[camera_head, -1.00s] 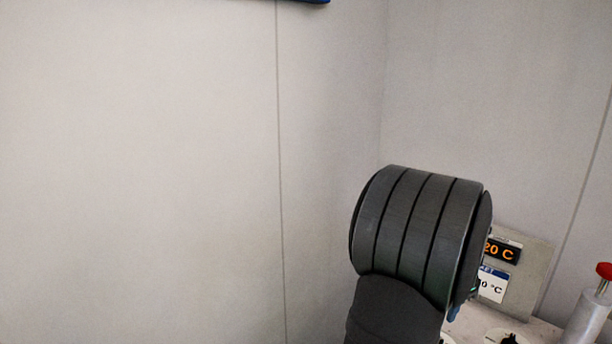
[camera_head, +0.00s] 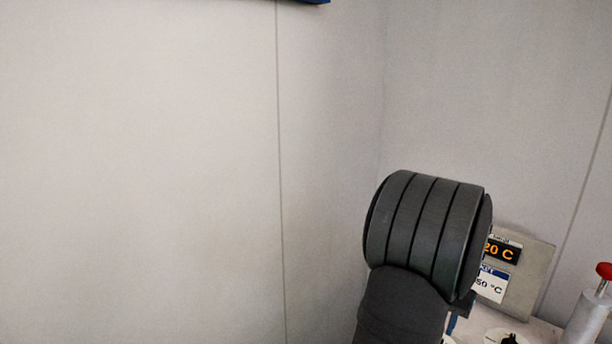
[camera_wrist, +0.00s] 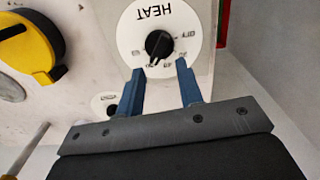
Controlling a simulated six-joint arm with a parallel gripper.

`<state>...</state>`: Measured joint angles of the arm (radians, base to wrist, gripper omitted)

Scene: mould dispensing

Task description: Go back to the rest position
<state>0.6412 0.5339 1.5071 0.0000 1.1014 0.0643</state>
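My gripper (camera_wrist: 160,78) shows in the wrist view with its two blue fingers apart and nothing between them. The fingertips point toward a white round HEAT dial (camera_wrist: 182,22) with a black knob (camera_wrist: 159,44). The knob lies just beyond the fingertips, and whether they touch it I cannot tell. In the head view my dark grey arm hides most of the gripper.
A temperature panel (camera_head: 542,262) stands by the wall, with an orange "20 C" display (camera_head: 501,250) and a label ending in "50 °C" (camera_head: 492,284). A grey cylinder with a red knob (camera_head: 605,270) is at right. A yellow object (camera_wrist: 28,50) is left in the wrist view.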

